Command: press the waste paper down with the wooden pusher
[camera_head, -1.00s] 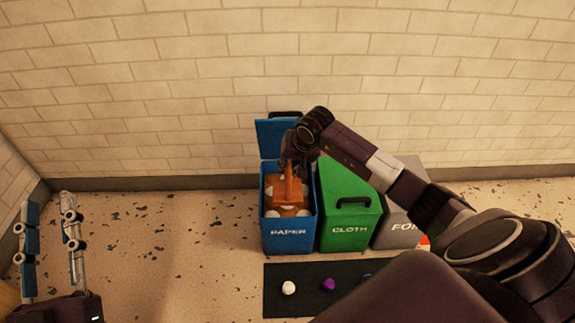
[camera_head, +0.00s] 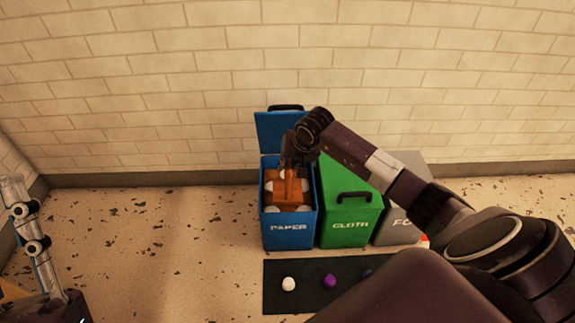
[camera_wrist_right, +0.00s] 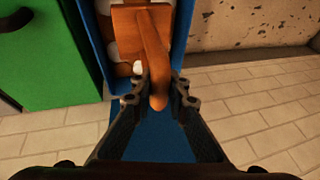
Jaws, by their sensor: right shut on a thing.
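The wooden pusher (camera_head: 290,188) is orange-brown, with an upright handle on a flat plate. Its plate is inside the open blue PAPER bin (camera_head: 288,233), above or on white waste paper (camera_head: 273,210) that shows around the plate edges. Whether the plate touches the paper is hard to tell. My right gripper (camera_head: 291,160) is above the bin, shut on the pusher's handle. In the right wrist view the handle (camera_wrist_right: 155,55) sits between the fingers of the right gripper (camera_wrist_right: 160,88). My left gripper (camera_head: 20,212) is only partly in view at the far left, away from the bin.
The green CLOTH bin (camera_head: 350,220), lid shut, stands right of the blue bin, with a grey bin (camera_head: 396,232) beyond, partly behind my arm. A dark mat (camera_head: 305,299) in front holds a white ball (camera_head: 288,283) and a purple piece (camera_head: 328,281). Floor left is clear.

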